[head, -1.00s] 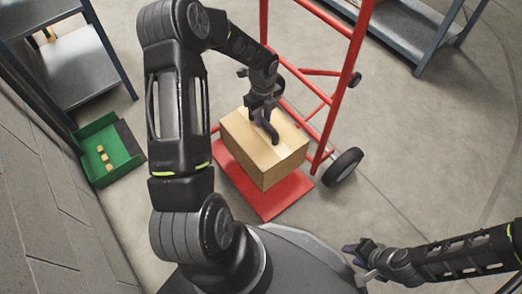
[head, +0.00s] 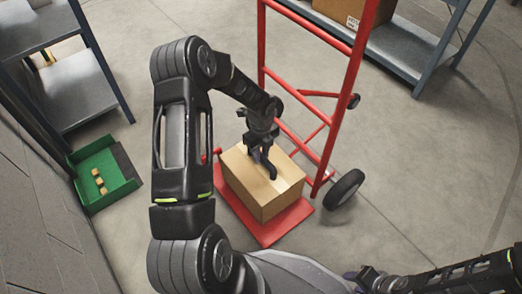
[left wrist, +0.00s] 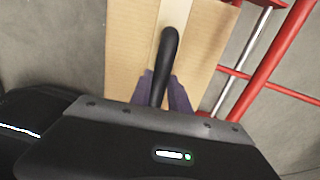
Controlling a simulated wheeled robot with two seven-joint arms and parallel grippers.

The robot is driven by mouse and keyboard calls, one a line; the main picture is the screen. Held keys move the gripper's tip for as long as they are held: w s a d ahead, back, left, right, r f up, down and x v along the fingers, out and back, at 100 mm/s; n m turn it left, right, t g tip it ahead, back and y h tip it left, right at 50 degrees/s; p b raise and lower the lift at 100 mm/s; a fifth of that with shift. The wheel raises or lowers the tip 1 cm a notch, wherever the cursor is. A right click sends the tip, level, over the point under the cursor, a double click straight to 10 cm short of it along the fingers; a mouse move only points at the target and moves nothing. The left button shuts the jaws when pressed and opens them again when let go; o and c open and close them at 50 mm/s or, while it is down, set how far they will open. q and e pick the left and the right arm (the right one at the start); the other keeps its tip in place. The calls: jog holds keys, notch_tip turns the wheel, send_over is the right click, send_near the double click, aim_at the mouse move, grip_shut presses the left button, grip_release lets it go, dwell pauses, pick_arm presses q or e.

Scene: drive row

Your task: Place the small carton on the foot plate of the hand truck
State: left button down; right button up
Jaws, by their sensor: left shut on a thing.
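The small carton (head: 258,192) is a brown box with pale tape along its top. It is upright over the red foot plate (head: 270,233) of the hand truck (head: 345,105). The plate's red edges show in front and at the right; I cannot tell whether the carton's underside touches it. My left gripper (head: 262,150) is above the carton, shut on its black handle. The left wrist view shows the carton top (left wrist: 205,45) and the dark handle between the purple fingers (left wrist: 165,90). My right gripper (head: 362,279) is at the bottom edge, partly cut off.
A green bin (head: 103,178) with several small blocks is on the floor at left. A grey shelf unit (head: 75,92) stands at the upper left. Another shelf (head: 405,50) at the top right bears a carton (head: 350,12). Floor to the right is clear.

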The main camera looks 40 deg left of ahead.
pick_arm(q)
jog(key=shift+w+f, duration=0.1)
jog(key=shift+f, duration=0.75)
jog(key=c, duration=1.2)
grip_release()
jog(key=shift+f, duration=0.1)
jog(key=shift+c, duration=0.2)
notch_tip(320, 180, up, 12)
jog(key=p, duration=0.4)
